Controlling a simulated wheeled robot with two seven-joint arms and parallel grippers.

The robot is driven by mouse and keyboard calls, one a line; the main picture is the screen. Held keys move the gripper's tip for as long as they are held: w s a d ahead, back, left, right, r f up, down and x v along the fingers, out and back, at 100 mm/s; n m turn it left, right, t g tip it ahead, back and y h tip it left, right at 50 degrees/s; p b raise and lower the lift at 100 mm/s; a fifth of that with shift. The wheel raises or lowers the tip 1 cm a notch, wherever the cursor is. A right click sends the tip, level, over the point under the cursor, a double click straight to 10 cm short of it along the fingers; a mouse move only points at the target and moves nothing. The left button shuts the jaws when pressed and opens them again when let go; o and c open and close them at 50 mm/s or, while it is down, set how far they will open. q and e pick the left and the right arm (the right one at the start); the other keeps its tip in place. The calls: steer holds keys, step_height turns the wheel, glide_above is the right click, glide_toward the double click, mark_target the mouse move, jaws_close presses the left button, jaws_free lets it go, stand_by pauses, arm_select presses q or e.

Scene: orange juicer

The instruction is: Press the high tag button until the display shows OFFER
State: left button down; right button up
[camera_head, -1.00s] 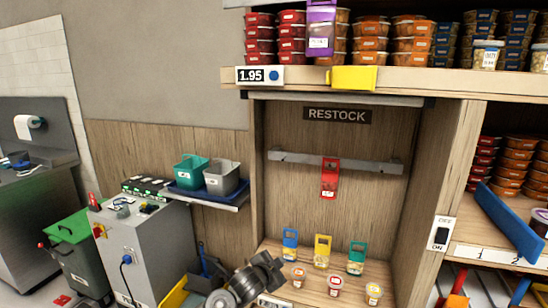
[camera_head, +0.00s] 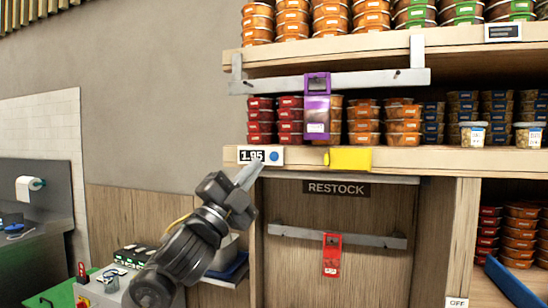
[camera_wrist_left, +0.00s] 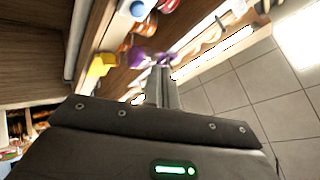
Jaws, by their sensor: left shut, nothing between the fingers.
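The high tag (camera_head: 246,156) is a small black and white display on the shelf edge, and it reads 1.95. Its round blue button (camera_head: 274,156) is at its right end. The button also shows at the top of the left wrist view (camera_wrist_left: 138,9). My left gripper (camera_head: 250,174) is shut and empty, just below the tag, with its fingers pointing up toward it. Its tips look close to the shelf edge, but I cannot tell whether they touch. The closed fingers (camera_wrist_left: 163,85) show in the left wrist view. My right gripper is not in view.
A yellow block (camera_head: 348,159) sits on the shelf edge right of the button. A purple tag holder (camera_head: 317,102) hangs from a rail above. Red (camera_head: 261,122) and orange tubs stand behind the edge. A red holder (camera_head: 331,255) hangs below. The wall left of the tag is bare.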

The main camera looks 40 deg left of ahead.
mark_target(274, 157)
arm_select(q)
steer(key=shift+s+d+r+m, duration=0.2)
steer(key=shift+s+r+m, duration=0.1)
steer(key=shift+s+r, duration=0.3)
steer(key=shift+f, duration=0.1)
steer(key=w+a+b, duration=0.1)
steer(key=w+a, duration=0.2)
steer(key=w, duration=0.5)
steer(key=shift+w, duration=0.2)
stand_by(0.8)
steer(key=shift+w, duration=0.15)
stand_by(0.9)
steer(key=shift+w+a, duration=0.1)
steer(key=shift+w, duration=0.15)
